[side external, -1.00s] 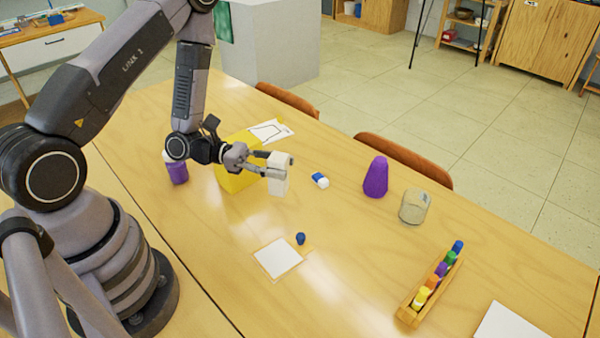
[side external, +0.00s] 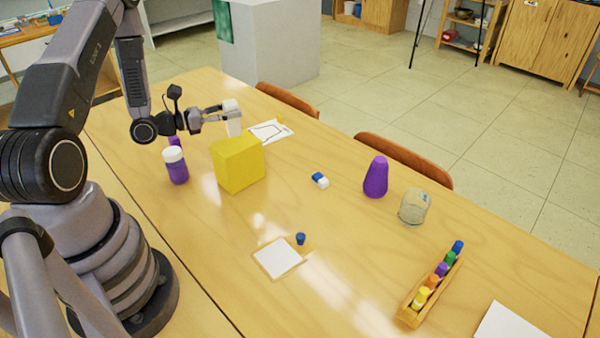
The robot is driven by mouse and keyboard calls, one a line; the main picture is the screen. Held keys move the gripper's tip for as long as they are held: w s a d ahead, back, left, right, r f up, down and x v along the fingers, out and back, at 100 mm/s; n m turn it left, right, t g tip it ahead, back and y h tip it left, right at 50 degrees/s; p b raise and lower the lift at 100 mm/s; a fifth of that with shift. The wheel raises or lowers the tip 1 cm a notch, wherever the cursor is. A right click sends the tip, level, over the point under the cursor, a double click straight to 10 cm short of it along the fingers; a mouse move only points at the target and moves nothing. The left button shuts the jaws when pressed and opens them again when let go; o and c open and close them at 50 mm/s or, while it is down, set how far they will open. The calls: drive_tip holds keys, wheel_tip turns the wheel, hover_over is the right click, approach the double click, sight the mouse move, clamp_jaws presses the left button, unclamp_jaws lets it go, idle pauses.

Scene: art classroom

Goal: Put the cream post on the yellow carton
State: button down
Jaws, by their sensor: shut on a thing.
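The cream post (side external: 232,118) is a pale upright block. My gripper (side external: 228,114) is shut on it, with the fingers reaching in from the left. The yellow carton (side external: 238,165) is a plain box standing on the table at centre left. In this view the post shows just above the carton's back top edge. I cannot tell whether the post is over the carton or behind it, and I see no clear contact between them.
A purple jar with a white lid (side external: 176,165) stands left of the carton, with another purple thing behind it. A blue-and-white eraser (side external: 320,180), purple cone (side external: 376,177), beige jar (side external: 414,206) and wooden rack of paints (side external: 432,287) stand right. Paper (side external: 270,131) lies behind the carton.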

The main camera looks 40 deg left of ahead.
drive_tip(key=shift+f, duration=1.25)
drive_tip(key=shift+f, duration=0.1)
drive_tip(key=c, duration=0.7)
unclamp_jaws()
drive_tip(key=shift+c, duration=0.2)
